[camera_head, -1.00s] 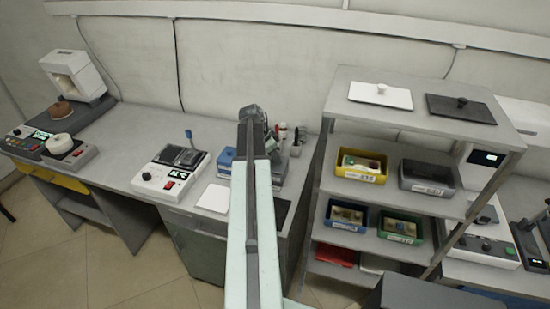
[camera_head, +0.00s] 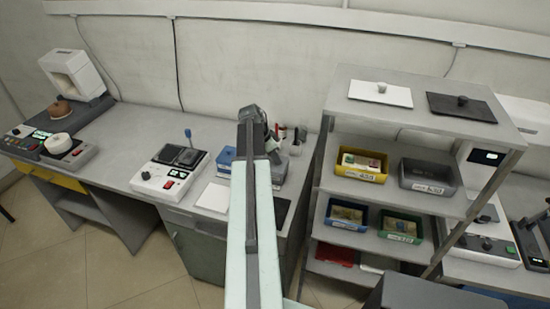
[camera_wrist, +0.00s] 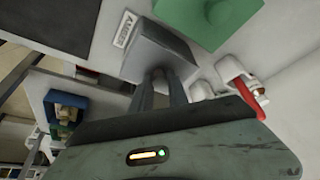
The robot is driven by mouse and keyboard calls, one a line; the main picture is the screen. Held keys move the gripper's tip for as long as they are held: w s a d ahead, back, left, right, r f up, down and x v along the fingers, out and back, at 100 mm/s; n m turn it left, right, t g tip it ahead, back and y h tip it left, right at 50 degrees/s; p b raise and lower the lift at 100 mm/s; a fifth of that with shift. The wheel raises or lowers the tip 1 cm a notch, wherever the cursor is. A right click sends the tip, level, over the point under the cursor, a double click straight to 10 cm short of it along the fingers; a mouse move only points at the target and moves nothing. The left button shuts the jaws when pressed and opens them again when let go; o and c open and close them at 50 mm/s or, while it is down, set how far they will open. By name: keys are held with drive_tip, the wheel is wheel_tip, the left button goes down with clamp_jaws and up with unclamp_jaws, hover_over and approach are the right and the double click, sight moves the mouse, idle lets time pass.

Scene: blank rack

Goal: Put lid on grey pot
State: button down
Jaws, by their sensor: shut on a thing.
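My gripper (camera_wrist: 160,90) shows in the wrist view, its two fingers close together and shut on a grey thing whose shape is mostly hidden. A grey box (camera_wrist: 160,52) with a white label lies right at the fingertips; I cannot tell whether it is the held thing. In the head view, my arm hides most of the gripper, which is over the back of the counter. A small round grey knob-like piece (camera_head: 382,87) sits on a white plate on the rack top, and a dark one (camera_head: 462,100) on a black plate. I cannot surely identify the grey pot.
The rack (camera_head: 420,135) at the right holds yellow, grey, blue and green bins. A blue box (camera_head: 226,158) stands on the counter beside my arm. A white device (camera_head: 160,178) is to its left. In the wrist view, a green block (camera_wrist: 212,18) and red-handled item (camera_wrist: 250,98) are near.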

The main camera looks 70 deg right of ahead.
drive_tip(key=shift+f, duration=0.15)
idle(0.3)
drive_tip(key=c, duration=1.2)
unclamp_jaws()
drive_tip(key=o, duration=0.5)
wheel_tip(320, 180, up, 7)
drive_tip(key=p, duration=0.7)
drive_tip(key=shift+w, duration=0.1)
